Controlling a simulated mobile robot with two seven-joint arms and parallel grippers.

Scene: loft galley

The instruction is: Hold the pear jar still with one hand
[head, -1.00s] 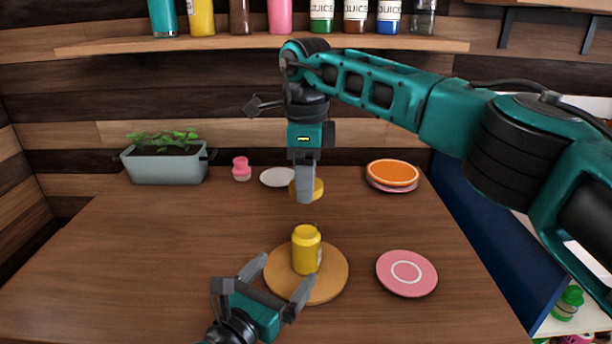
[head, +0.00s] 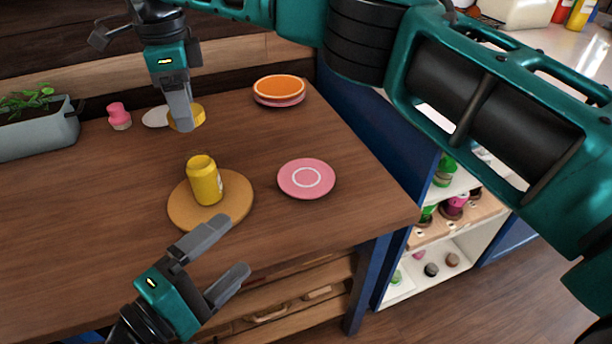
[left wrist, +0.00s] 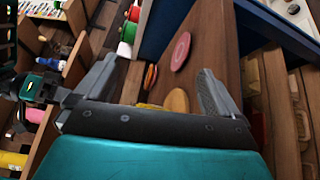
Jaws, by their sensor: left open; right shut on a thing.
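The yellow pear jar (head: 205,180) stands upright on a round wooden board (head: 182,212) on the table. Its label is mostly turned away. My left gripper (head: 228,246) is open and empty, in front of the board and apart from the jar. In the left wrist view my left gripper's spread fingers (left wrist: 158,75) frame part of the board (left wrist: 177,101), with a sliver of yellow low between them. My right gripper (head: 183,118) is shut on a yellow round lid (head: 198,117), held above and behind the jar.
A pink plate (head: 306,179) lies right of the board. Orange and pink plates (head: 279,88) are stacked at the back. A white disc (head: 156,117), a pink pot (head: 119,116) and a planter (head: 38,131) stand back left. Open shelves (head: 430,250) are beyond the table's right edge.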

